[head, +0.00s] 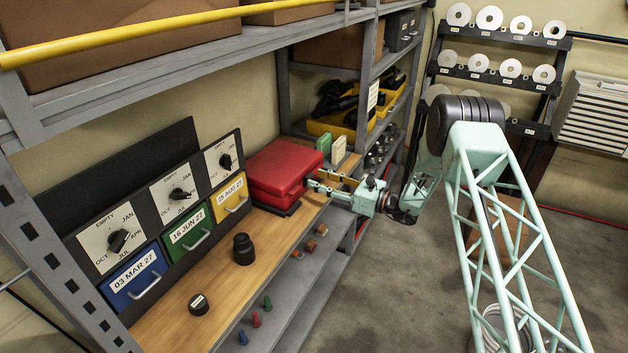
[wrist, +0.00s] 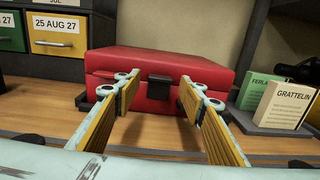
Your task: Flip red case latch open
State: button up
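The red case (head: 284,172) sits closed on the wooden shelf, right of the yellow drawer. In the wrist view the red case (wrist: 160,68) is straight ahead, with its black latch (wrist: 160,87) on the front face. The latch looks down against the case. My gripper (head: 312,184) reaches in from the right at the case's front. In the wrist view my gripper (wrist: 158,84) has its two yellow-padded fingers spread apart with nothing between them. The latch shows in the gap between the fingertips. I cannot tell whether the fingertips touch the case.
Drawers in blue (head: 135,278), green (head: 188,234) and yellow (head: 230,197) with dials above stand left of the case. Green (wrist: 260,88) and cream (wrist: 284,105) booklets stand close on its right. A black knob (head: 243,248) stands on the wooden shelf (head: 222,287) in front.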

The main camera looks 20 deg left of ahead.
jog(key=shift+w+a, duration=0.25)
jog(key=shift+a, duration=0.95)
jog(key=c, duration=0.9)
